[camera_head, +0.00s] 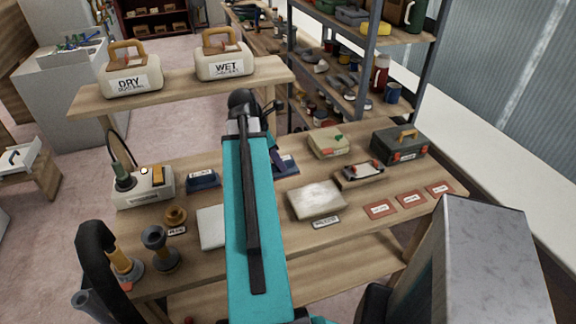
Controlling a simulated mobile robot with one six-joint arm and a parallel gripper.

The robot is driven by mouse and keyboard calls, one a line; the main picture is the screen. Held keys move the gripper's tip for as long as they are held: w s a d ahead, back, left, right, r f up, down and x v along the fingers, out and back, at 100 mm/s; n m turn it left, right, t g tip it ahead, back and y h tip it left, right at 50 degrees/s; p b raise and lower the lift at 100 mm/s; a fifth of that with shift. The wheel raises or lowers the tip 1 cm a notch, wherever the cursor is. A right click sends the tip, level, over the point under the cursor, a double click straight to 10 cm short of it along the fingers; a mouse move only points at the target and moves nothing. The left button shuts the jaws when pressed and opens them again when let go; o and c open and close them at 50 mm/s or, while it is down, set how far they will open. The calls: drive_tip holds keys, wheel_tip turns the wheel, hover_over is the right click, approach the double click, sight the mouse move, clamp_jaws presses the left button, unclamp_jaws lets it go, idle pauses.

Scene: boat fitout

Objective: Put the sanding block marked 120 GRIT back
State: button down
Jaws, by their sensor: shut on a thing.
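I cannot make out a sanding block marked 120 GRIT anywhere in the head view. Three flat reddish-brown patches with small white labels lie in a row at the right front of the workbench: a left one (380,209), a middle one (410,199) and a right one (437,189). Their print is too small to read, and nothing stands on them. My teal arm rises through the middle of the view and bends at a black joint. My gripper and anything in it are hidden behind the arm.
Blue trays (203,180) (287,165), a pale block (316,199), a clamp-like fixture (361,173), a beige box (328,145) and a dark toolbox (400,145) crowd the workbench (350,222). DRY (132,82) and WET (224,62) bins stand on the raised shelf.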

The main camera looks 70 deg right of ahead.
drive_tip(key=s+d, duration=0.1)
drive_tip(key=s, duration=0.6)
drive_tip(key=shift+d+r, duration=0.2)
drive_tip(key=shift+d, duration=0.1)
drive_tip(key=w+d+f+p, duration=0.1)
drive_tip(key=w+d, duration=0.1)
drive_tip(key=w+d+f+p, duration=0.1)
drive_tip(key=w+d+f, duration=0.1)
drive_tip(key=d, duration=0.1)
drive_tip(key=w+d+f+p, duration=0.1)
drive_tip(key=w+d+f, duration=0.1)
drive_tip(key=shift+w+d+f, duration=0.1)
drive_tip(key=shift+d, duration=0.3)
drive_tip(key=shift+w, duration=0.1)
drive_tip(key=shift+w+d+f, duration=0.1)
drive_tip(key=shift+w+d, duration=0.05)
drive_tip(key=shift+d, duration=0.1)
drive_tip(key=shift+w+d+f+p, duration=0.8)
drive_tip(key=shift+w+d+f, duration=0.15)
drive_tip(key=shift+d, duration=0.15)
drive_tip(key=shift+w+d+f, duration=0.1)
drive_tip(key=shift+d+f, duration=0.05)
drive_tip(key=shift+f, duration=0.2)
drive_tip(key=shift+f, duration=0.15)
